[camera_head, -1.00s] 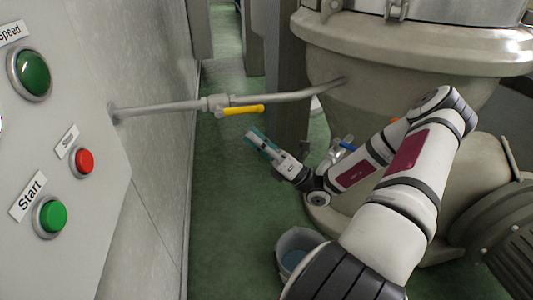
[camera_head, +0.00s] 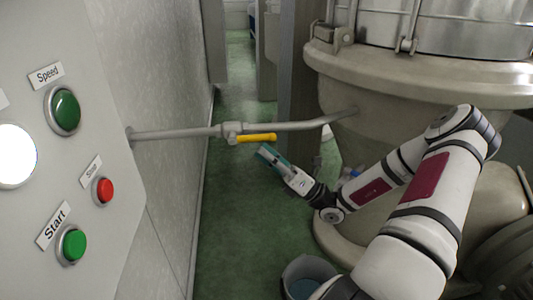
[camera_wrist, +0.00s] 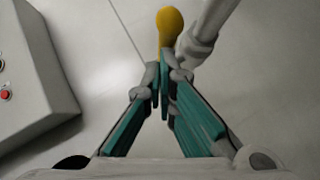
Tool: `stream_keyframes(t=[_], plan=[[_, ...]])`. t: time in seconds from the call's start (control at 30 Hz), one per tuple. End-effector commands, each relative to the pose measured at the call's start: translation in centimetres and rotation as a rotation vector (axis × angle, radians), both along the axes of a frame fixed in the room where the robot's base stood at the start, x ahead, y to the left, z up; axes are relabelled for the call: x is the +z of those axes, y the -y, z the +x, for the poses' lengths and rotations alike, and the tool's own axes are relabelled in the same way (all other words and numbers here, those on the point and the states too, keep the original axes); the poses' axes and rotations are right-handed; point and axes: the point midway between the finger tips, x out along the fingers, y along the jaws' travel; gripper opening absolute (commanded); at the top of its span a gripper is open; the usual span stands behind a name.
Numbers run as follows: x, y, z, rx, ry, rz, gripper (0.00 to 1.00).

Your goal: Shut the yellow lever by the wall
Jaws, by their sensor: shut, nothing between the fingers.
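The yellow lever (camera_head: 256,138) sits on a valve in a grey pipe (camera_head: 180,133) that runs from the wall panel to the big vessel. The lever points right, roughly along the pipe. In the wrist view its rounded yellow end (camera_wrist: 170,24) shows just beyond the fingertips, with part of the pipe (camera_wrist: 205,32) beside it. My gripper (camera_head: 264,151) is just below the lever in the head view, with teal finger pads. In the wrist view my gripper (camera_wrist: 163,72) is shut and empty. I cannot tell whether it touches the lever.
A control panel (camera_head: 110,215) with green and red buttons stands at the left by the wall. The large beige vessel (camera_head: 390,95) fills the right. A bucket (camera_head: 290,280) stands on the green floor below my arm. A floor strip (camera_head: 225,225) beside the wall is clear.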

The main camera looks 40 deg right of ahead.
Motion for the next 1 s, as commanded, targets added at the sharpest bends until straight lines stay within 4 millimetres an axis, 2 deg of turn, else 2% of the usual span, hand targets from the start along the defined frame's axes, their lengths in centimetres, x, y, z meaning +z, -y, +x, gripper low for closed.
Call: stream_keyframes(t=[0.57, 1.0], plan=[[0.8, 0.2, -0.2, -0.001, -0.041, -0.064, 0.0], [3.2, 0.5, -0.6, 0.002, -0.155, -0.235, 0.0]])
